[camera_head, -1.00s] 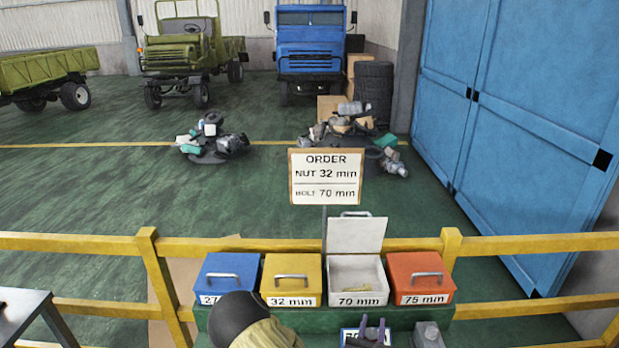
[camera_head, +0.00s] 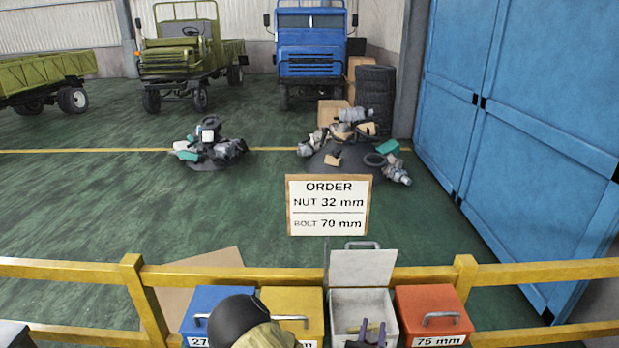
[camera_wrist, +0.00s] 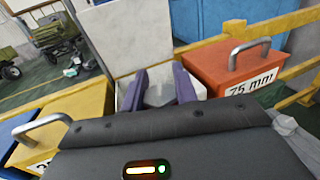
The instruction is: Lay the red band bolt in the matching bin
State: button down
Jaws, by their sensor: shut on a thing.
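The white bin (camera_head: 343,302) stands in the row with its lid (camera_head: 362,268) raised. Its front label is hidden now, but the earlier view reads 70 mm. My gripper (camera_head: 372,331) is at the front of this bin in the head view, its purple fingers overlapping the opening. In the wrist view the fingers (camera_wrist: 160,88) have the white lid (camera_wrist: 138,38) behind them. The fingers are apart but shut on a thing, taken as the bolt. The bolt and its red band cannot be made out; my gripper body hides much of the area below.
An orange 75 mm bin (camera_head: 432,312) stands right of the white bin, with a yellow bin (camera_head: 292,299) and a blue bin (camera_head: 212,302) to the left, all closed. An order sign (camera_head: 328,205) reads nut 32 mm, bolt 70 mm. A yellow rail (camera_head: 520,269) runs behind.

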jog(key=shift+s+r, duration=0.1)
jog(key=shift+s, duration=0.05)
notch_tip(320, 180, down, 3)
jog(key=b, duration=0.3)
jog(key=shift+r, duration=0.2)
jog(key=shift+a, duration=0.1)
